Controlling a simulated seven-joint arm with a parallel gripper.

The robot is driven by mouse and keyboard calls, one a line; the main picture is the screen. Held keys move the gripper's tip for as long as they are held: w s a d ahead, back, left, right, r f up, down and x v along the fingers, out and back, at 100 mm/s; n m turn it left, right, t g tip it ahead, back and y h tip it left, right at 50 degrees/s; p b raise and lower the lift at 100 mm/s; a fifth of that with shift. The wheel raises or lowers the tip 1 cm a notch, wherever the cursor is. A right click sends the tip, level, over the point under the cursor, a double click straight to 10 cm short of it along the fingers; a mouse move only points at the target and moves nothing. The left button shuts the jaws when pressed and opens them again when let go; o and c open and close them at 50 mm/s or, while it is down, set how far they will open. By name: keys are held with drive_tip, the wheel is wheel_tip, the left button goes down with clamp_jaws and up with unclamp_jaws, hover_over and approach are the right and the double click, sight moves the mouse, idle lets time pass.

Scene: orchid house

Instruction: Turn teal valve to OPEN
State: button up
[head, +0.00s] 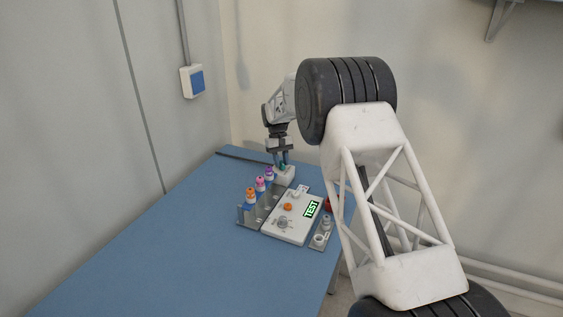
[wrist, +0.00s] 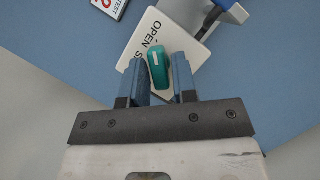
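The teal valve (wrist: 159,72) is a rounded handle with a white line on its top, seen in the wrist view. It sits on a white plate (wrist: 136,40) lettered "OPEN", with a second word starting with "S" partly hidden by the fingers. The handle is slightly tilted relative to my fingers. My gripper (wrist: 159,60) has one blue finger on each side of the handle, with narrow gaps showing. In the head view my gripper (head: 283,159) points down at the white valve block (head: 286,177) near the table's far end; the handle is mostly hidden there.
On the blue table (head: 150,230), a rack (head: 246,216) of colour-capped tubes stands left of a white panel (head: 291,232) with a lit "TEST" display (head: 311,209). Small jars (head: 325,224) stand right of it. The table's near left is clear.

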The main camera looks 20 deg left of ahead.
drive_tip(key=shift+o, duration=1.3)
drive_tip(key=v, duration=0.7)
drive_tip(key=shift+r, duration=0.3)
drive_tip(key=shift+w, duration=0.15)
